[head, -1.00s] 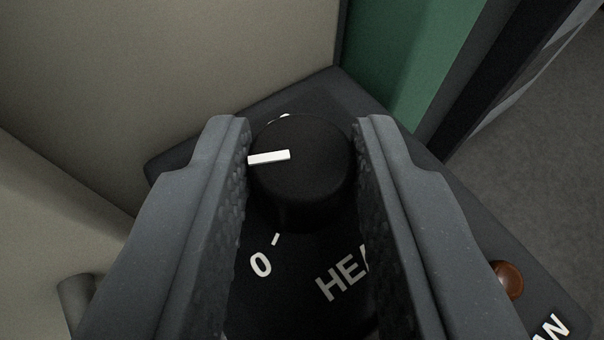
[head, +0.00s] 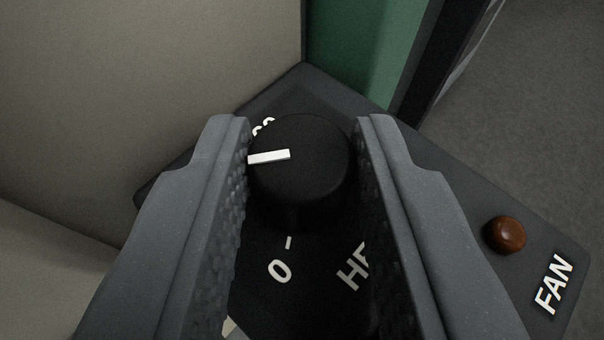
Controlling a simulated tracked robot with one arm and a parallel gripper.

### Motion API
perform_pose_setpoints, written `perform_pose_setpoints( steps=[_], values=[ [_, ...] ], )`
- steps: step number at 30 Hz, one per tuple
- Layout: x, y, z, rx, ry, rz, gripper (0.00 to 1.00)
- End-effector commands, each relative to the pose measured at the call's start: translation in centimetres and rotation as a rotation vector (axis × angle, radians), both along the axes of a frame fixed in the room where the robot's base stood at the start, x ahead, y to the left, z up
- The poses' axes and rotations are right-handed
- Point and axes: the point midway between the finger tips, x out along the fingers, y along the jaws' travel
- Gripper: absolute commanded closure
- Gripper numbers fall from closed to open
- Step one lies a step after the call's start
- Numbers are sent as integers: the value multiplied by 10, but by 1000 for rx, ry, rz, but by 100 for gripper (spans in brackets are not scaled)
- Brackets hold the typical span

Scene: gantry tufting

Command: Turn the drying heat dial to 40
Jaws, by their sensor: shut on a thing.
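The black round heat dial (head: 310,180) stands on a dark panel (head: 545,225) in the middle of the head view. My gripper (head: 300,140) is shut on it, one ridged finger on each side. The dial's white pointer line (head: 270,157) points left in the picture, toward the left finger. The "0" label (head: 279,272) and its tick are below the dial. Part of a white number (head: 263,127) shows at the dial's upper left; it is too covered to read surely. The "HEAT" label (head: 353,267) is partly hidden by the right finger. Other scale marks are hidden.
A brown round button (head: 505,235) and a "FAN" label (head: 554,284) are on the panel at the right. A beige wall (head: 150,80) rises close on the left. A green surface (head: 360,50) stands behind, and grey floor (head: 530,120) shows at right.

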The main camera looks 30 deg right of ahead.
Motion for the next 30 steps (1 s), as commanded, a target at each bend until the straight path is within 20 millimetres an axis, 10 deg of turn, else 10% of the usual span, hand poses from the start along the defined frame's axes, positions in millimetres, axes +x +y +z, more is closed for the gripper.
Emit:
perform_pose_setpoints(
  steps=[3, 4, 6, 30],
  values=[
    [2, 0, 2, -2, -6, 3, 97],
    [2, 0, 2, -1, -6, 4, 71],
    [2, 0, 2, -1, -5, 3, 52],
    [-11, 7, 7, 0, -1, 2, 52]
  ],
)
